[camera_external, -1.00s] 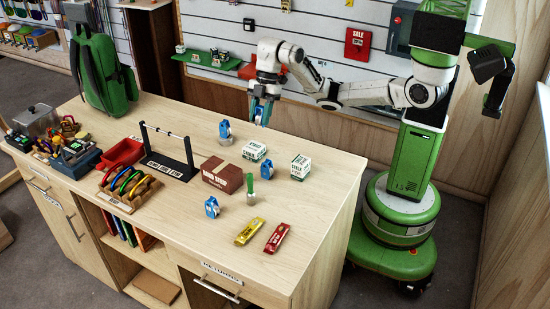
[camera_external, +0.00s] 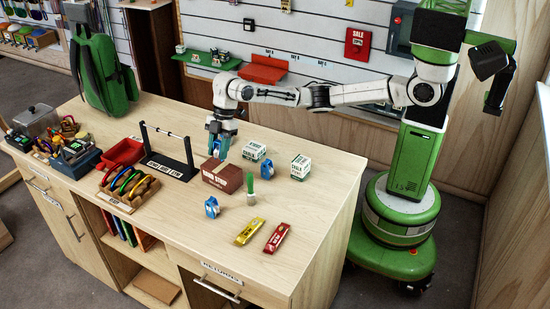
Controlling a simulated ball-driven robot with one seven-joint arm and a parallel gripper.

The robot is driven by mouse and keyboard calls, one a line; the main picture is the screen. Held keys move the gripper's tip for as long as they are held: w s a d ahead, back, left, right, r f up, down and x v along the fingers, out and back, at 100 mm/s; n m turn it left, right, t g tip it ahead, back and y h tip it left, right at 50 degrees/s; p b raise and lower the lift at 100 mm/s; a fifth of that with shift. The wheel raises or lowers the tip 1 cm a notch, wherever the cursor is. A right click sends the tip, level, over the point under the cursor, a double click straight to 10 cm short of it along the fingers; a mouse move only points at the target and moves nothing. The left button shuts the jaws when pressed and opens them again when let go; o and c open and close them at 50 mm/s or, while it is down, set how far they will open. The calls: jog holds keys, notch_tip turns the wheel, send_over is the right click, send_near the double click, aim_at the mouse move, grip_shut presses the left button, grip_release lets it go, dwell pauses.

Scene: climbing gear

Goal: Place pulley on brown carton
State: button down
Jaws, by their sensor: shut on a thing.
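The brown carton (camera_external: 222,179) lies on the wooden counter. My gripper (camera_external: 219,148) points down over the carton's far edge. It is shut on a blue and white pulley (camera_external: 217,152), largely covered by the fingers. The pulley appears just above or behind the carton's top; I cannot tell whether they touch. Another blue pulley (camera_external: 212,208) stands on the counter in front of the carton. The pulley that stood behind the carton earlier is not clearly visible, likely hidden by my gripper.
Two white-green boxes (camera_external: 254,151) (camera_external: 300,167) and a green-handled brush-like item (camera_external: 250,188) stand right of the carton. Yellow (camera_external: 249,232) and red (camera_external: 277,237) packets lie in front. A black stand with a bar (camera_external: 168,150) is to the left.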

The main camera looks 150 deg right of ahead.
aim_at(218, 160)
jog(key=shift+w+d+f+p, duration=0.1)
jog(key=shift+f+p, duration=0.3)
jog(key=shift+f, duration=1.35)
jog(key=shift+f, duration=0.15)
jog(key=c, duration=0.7)
grip_release()
jog(key=b+v, duration=0.1)
jog(key=v, duration=1.1)
